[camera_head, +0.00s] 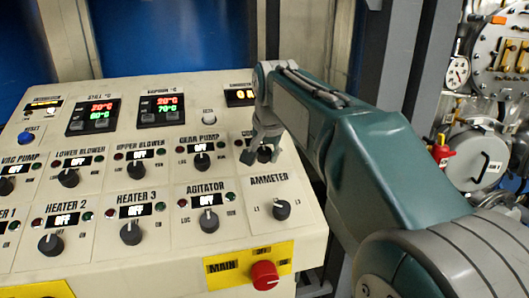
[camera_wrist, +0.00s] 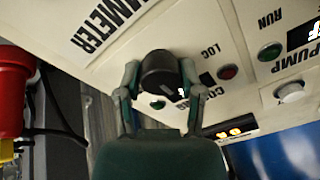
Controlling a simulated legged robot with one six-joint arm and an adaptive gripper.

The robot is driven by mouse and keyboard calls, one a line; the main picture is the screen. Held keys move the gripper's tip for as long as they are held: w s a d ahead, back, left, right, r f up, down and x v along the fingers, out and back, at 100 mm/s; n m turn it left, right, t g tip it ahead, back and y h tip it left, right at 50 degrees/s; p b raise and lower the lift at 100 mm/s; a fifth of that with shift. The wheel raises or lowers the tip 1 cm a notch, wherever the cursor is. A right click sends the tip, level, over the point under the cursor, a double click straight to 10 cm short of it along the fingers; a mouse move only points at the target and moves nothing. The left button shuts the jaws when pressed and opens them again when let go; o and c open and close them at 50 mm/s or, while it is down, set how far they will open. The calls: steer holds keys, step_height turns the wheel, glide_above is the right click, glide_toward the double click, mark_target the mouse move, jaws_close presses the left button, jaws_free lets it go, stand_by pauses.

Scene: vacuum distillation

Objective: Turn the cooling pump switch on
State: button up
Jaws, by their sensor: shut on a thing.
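The cooling pump switch is a black round knob (camera_wrist: 160,72) in the upper middle of the wrist view. In the head view it is a dark knob (camera_head: 265,154) at the right end of the upper knob row, partly hidden by my gripper (camera_head: 262,151). In the wrist view my gripper (camera_wrist: 160,75) has one finger on each side of the knob and is shut on it. The knob's label and small display are mostly hidden by a finger, so its setting cannot be read. A red lamp (camera_wrist: 228,72) shows beside it.
The sloped cream panel carries several other knobs close by, including gear pump (camera_head: 201,161), agitator (camera_head: 208,220) and ammeter (camera_head: 281,210). A red main switch (camera_head: 264,275) on a yellow plate is below. In the wrist view a red part (camera_wrist: 12,90) stands at the left edge.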

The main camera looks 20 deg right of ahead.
steer(key=m, duration=0.5)
steer(key=shift+f+m, duration=0.1)
steer(key=shift+m, duration=0.3)
steer(key=m, duration=0.6)
steer(key=shift+h, duration=0.3)
steer(key=shift+g, duration=0.3)
steer(key=o, duration=1.2)
steer(key=shift+a, duration=0.1)
steer(key=shift+c, duration=0.2)
steer(key=v, duration=1.2)
steer(key=shift+a+f, duration=0.1)
